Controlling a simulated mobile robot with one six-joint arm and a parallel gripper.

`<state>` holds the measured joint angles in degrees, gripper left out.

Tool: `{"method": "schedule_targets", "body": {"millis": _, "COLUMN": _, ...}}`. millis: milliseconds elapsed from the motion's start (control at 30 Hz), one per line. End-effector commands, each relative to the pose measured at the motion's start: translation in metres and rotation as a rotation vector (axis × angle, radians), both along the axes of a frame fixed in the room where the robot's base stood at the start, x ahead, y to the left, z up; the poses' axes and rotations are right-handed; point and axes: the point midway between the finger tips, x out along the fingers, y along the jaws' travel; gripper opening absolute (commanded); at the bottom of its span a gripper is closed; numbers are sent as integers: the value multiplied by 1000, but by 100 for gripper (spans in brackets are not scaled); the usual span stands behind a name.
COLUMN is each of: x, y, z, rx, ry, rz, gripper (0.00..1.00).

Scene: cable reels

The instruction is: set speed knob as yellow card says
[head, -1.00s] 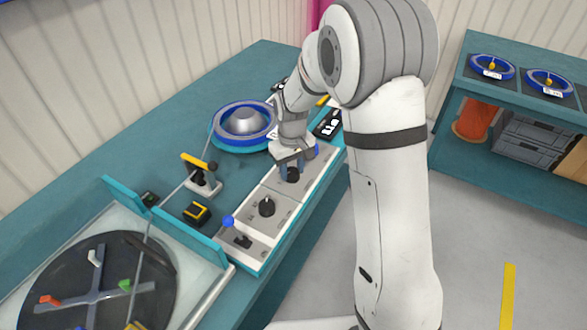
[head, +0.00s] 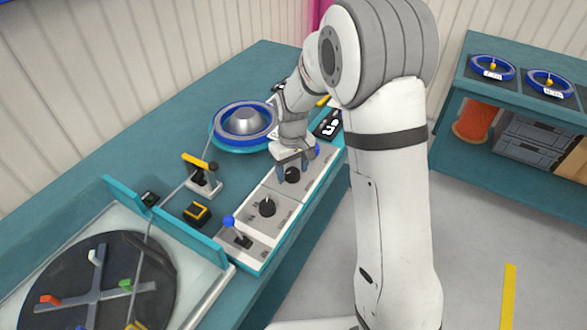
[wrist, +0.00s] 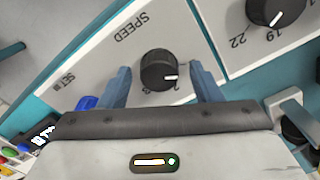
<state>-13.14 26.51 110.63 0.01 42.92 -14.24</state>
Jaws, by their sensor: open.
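The black speed knob (wrist: 158,72) sits on a white panel with the printed word SPEED (wrist: 131,27) beside it. Its white pointer mark faces right in the wrist view. The scale digits near it are partly hidden by my gripper. My gripper (wrist: 162,82) is open, with one blue finger on each side of the knob and a gap on both sides. In the head view, my gripper (head: 294,170) is over the same knob (head: 291,175) at the far part of the panel. I cannot make out a yellow card with readable writing.
Another knob (wrist: 265,10) with numbers 19 and 22 is beside it on the panel. A blue-tipped lever (head: 229,221) stands at the near end. A black display (head: 328,124) is beyond my gripper. A blue reel (head: 245,122) and a yellow-topped guide (head: 200,170) lie left.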

Motion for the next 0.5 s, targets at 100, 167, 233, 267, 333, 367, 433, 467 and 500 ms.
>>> {"method": "schedule_targets", "body": {"millis": 100, "x": 1, "y": 0, "z": 10, "rx": 0, "ry": -3, "rz": 0, "gripper": 58}}
{"method": "schedule_targets", "body": {"millis": 167, "x": 1, "y": 0, "z": 18, "rx": 1, "ry": -5, "rz": 0, "gripper": 58}}
{"method": "schedule_targets", "body": {"millis": 233, "x": 0, "y": 0, "z": 31, "rx": 1, "ry": -5, "rz": 0, "gripper": 58}}
{"method": "schedule_targets", "body": {"millis": 267, "x": 0, "y": 0, "z": 36, "rx": 1, "ry": -4, "rz": 0, "gripper": 58}}
{"method": "schedule_targets", "body": {"millis": 333, "x": 0, "y": 0, "z": 49, "rx": 1, "ry": -4, "rz": 0, "gripper": 58}}
{"method": "schedule_targets", "body": {"millis": 367, "x": 0, "y": 0, "z": 54, "rx": 1, "ry": -4, "rz": 0, "gripper": 58}}
{"method": "schedule_targets", "body": {"millis": 433, "x": 0, "y": 0, "z": 63, "rx": 0, "ry": -3, "rz": 0, "gripper": 58}}
{"method": "schedule_targets", "body": {"millis": 467, "x": -1, "y": 0, "z": 67, "rx": 0, "ry": -3, "rz": 0, "gripper": 58}}
{"method": "schedule_targets", "body": {"millis": 500, "x": -1, "y": 0, "z": 70, "rx": 0, "ry": -2, "rz": 0, "gripper": 58}}
